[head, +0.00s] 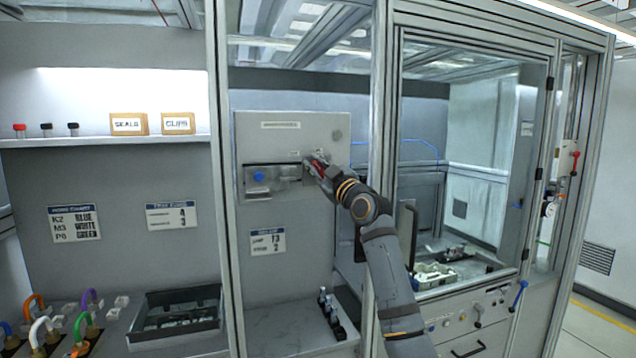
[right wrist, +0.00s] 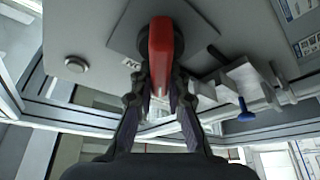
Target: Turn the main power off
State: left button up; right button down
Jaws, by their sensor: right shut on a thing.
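The main power switch has a red handle (right wrist: 161,55) on a square grey plate in the right wrist view. It sits on the grey wall panel (head: 265,128), at that panel's right side. My right gripper (head: 318,165) is at the handle, and in the right wrist view its two fingers (right wrist: 160,85) are closed on the handle from both sides. In the head view the gripper mostly covers the handle, so only a little red shows. My left gripper is in neither view.
A blue knob (head: 259,177) and a metal bracket are left of the gripper. An aluminium post stands just right of the panel, beside a glazed cabinet (head: 470,150). A black tray (head: 180,312) and coloured hoses (head: 40,330) are at the lower left.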

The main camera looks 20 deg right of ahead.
jog(key=shift+a+f+n+g+y+b, duration=0.15)
jog(key=shift+n+g+y+b, duration=0.1)
jog(key=shift+n, duration=0.35)
jog(key=shift+f+n+g+y+b, duration=0.15)
jog(key=shift+n+g, duration=0.1)
jog(key=shift+n, duration=0.35)
jog(key=n+g, duration=0.1)
jog(key=n, duration=0.2)
jog(key=shift+a+f+y, duration=0.15)
jog(key=shift+y, duration=0.25)
jog(key=n, duration=0.2)
jog(key=n+g, duration=0.1)
jog(key=shift+a+f+n+p, duration=0.15)
jog(key=shift+f+n+p, duration=0.15)
jog(key=shift+n+p, duration=0.1)
jog(key=shift+f+n+g+p, duration=0.25)
jog(key=shift+n+g, duration=0.1)
jog(key=shift+n, duration=0.3)
jog(key=shift+f+n+g+p, duration=0.1)
jog(key=shift+n+g+p, duration=0.2)
jog(key=shift+n, duration=0.35)
jog(key=shift+f, duration=0.1)
jog(key=c, duration=1.3)
grip_release()
